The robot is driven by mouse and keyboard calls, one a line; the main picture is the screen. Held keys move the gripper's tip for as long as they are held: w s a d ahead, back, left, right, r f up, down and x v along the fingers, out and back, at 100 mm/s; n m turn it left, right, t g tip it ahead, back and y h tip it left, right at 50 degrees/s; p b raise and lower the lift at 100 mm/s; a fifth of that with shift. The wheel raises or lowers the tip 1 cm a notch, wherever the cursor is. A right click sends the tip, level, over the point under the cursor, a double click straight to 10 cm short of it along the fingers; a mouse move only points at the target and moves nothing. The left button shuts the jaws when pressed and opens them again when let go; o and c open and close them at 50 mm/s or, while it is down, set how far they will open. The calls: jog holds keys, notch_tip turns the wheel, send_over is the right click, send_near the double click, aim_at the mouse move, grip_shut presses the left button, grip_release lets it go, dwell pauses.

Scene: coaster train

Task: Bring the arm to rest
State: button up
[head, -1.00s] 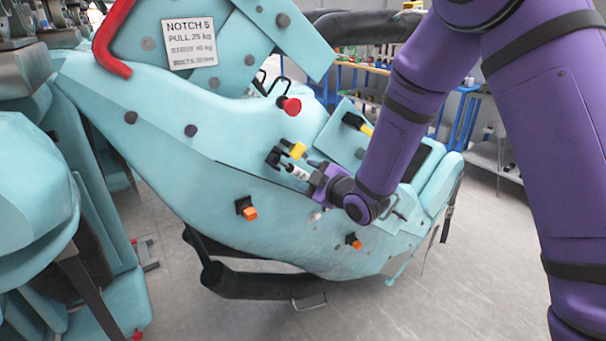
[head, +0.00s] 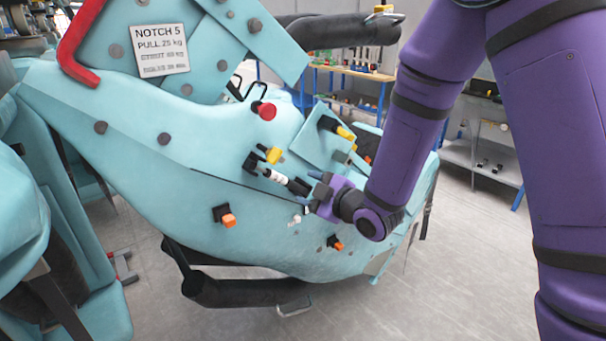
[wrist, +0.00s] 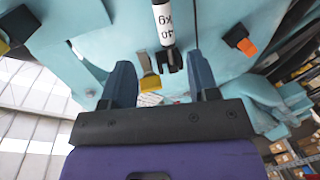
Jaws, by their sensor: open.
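My purple arm (head: 405,150) reaches down from the upper right to the side of a pale teal coaster car (head: 130,120). My gripper (head: 302,181) is open at the car's side, just right of a white cylinder (head: 275,177) on the panel. In the wrist view my gripper's two dark fingers (wrist: 162,88) stand apart with nothing held between them. The cylinder, marked "40 kg" (wrist: 163,22), lies beyond the fingertips there, with a dark clip and a yellow tab (wrist: 150,83) near it. The head view does not show the exact gap between gripper and panel.
A red knob (head: 265,110), a yellow-tipped part (head: 273,155) and orange-tipped parts (head: 229,220) stick out of the panel. A red bar (head: 75,50) and a "NOTCH 5" sign (head: 159,48) are at upper left. Open grey floor (head: 440,285) lies at lower right.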

jog(key=s+d+r+m+g+h, duration=0.1)
jog(key=s+d+r+m+h, duration=0.3)
jog(key=d+r, duration=0.35)
jog(key=s+d+r+m+g+h, duration=0.1)
jog(key=s+d+r+m+h, duration=0.1)
jog(key=d+r+m+h, duration=0.55)
jog(key=s+d+r+m+g, duration=0.1)
jog(key=s+d+m+g, duration=0.1)
jog(key=s, duration=0.5)
jog(key=s+d+r+m+g, duration=0.1)
jog(key=s+d, duration=0.3)
jog(key=s, duration=0.4)
jog(key=s+d+r+m+g, duration=0.2)
jog(key=s+m, duration=0.1)
jog(key=s, duration=0.5)
jog(key=shift+d+g+y, duration=0.3)
jog(key=shift+d+y, duration=0.1)
jog(key=shift+y, duration=0.05)
jog(key=shift+c, duration=0.5)
